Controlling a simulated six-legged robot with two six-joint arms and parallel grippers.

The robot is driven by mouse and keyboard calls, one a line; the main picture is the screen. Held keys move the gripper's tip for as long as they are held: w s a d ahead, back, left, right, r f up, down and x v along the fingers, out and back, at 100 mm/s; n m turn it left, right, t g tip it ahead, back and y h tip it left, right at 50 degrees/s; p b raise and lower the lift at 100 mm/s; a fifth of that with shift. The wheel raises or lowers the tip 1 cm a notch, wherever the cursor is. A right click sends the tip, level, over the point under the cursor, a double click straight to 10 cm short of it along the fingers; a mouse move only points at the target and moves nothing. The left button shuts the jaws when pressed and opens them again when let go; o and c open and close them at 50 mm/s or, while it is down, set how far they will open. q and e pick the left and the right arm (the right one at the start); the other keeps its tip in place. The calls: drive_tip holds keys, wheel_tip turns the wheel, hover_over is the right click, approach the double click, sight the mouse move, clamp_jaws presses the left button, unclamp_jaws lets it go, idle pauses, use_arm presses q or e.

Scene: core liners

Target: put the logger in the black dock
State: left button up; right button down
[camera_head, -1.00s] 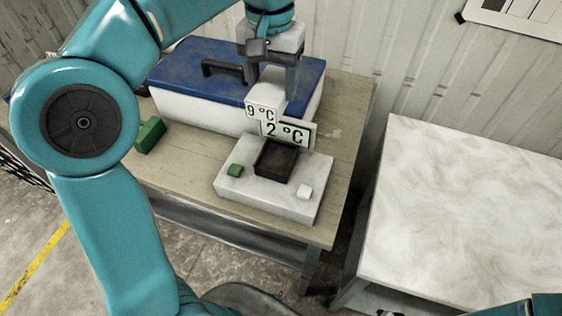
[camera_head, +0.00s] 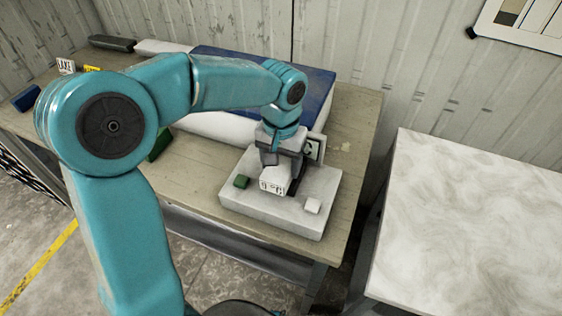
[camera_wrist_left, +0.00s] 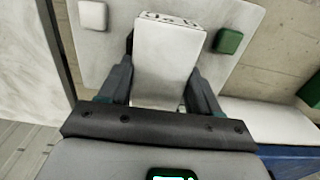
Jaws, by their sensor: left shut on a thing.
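The logger (camera_head: 271,184) is a white block with a dark temperature reading on one face. My left gripper (camera_head: 283,163) is shut on it and holds it over the middle of the white base block (camera_head: 235,200). The left wrist view shows the logger (camera_wrist_left: 168,62) between the two fingers of the gripper (camera_wrist_left: 162,85). The black dock (camera_head: 297,178) is mostly hidden behind the logger and gripper; a dark strip of it shows. I cannot tell whether the logger touches the dock. My right gripper is out of view.
The base block carries a green button (camera_head: 241,181) and a white button (camera_head: 312,205). A white cooler with a blue lid (camera_head: 310,85) stands behind. A white marbled table (camera_head: 470,220) is at right.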

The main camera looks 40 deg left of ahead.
sight(281, 165)
use_arm(q)
drive_tip(key=shift+f, duration=0.2)
drive_tip(key=o, duration=1.1)
wheel_tip(281, 165, up, 12)
drive_tip(key=shift+r+p, duration=0.2)
drive_tip(key=shift+p, duration=0.3)
drive_tip(key=shift+s+f, duration=0.1)
drive_tip(key=shift+s, duration=0.05)
